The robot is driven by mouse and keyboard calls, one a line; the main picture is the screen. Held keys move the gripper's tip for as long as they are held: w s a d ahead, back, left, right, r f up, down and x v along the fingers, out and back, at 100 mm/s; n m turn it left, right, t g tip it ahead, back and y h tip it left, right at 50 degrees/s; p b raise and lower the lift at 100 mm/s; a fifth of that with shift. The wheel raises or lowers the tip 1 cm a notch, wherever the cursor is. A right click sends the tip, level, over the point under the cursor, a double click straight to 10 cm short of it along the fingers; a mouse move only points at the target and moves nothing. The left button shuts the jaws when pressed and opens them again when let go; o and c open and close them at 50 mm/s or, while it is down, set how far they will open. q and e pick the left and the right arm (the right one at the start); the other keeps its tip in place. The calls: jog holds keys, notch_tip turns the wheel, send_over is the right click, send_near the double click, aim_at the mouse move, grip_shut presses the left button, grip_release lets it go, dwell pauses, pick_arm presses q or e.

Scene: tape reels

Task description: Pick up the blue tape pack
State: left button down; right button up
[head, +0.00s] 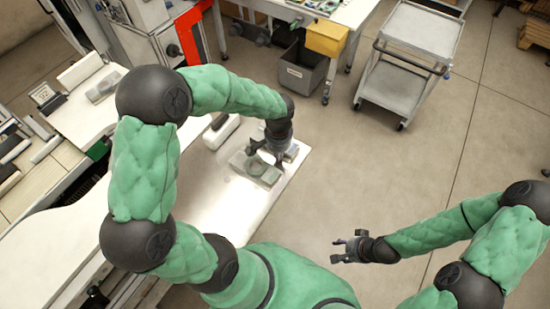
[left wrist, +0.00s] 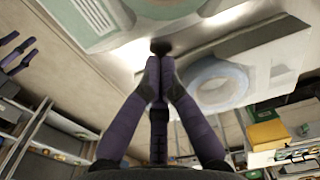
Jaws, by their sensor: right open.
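The blue tape pack (left wrist: 218,85), a pale blue ring in a clear tray, lies right of the fingertips in the left wrist view. In the head view it (head: 291,152) is mostly hidden behind my left gripper (head: 266,154). The left gripper is low over the white table, between this pack and a green one. In the left wrist view the dark fingers of my left gripper (left wrist: 160,62) come close together at the tips. Whether they touch or pinch the pack's edge is unclear. My right gripper (head: 345,247) is open and empty over the floor.
A green tape pack (head: 255,168) lies beside the left gripper; it also shows in the left wrist view (left wrist: 155,8). A white box (head: 220,131) stands behind. A grey cart (head: 405,65) and a grey bin (head: 301,72) are farther back.

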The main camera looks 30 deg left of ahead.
pick_arm(q)
jog(key=shift+w+d, duration=0.15)
jog(key=shift+w, duration=1.25)
jog(key=shift+r, duration=0.1)
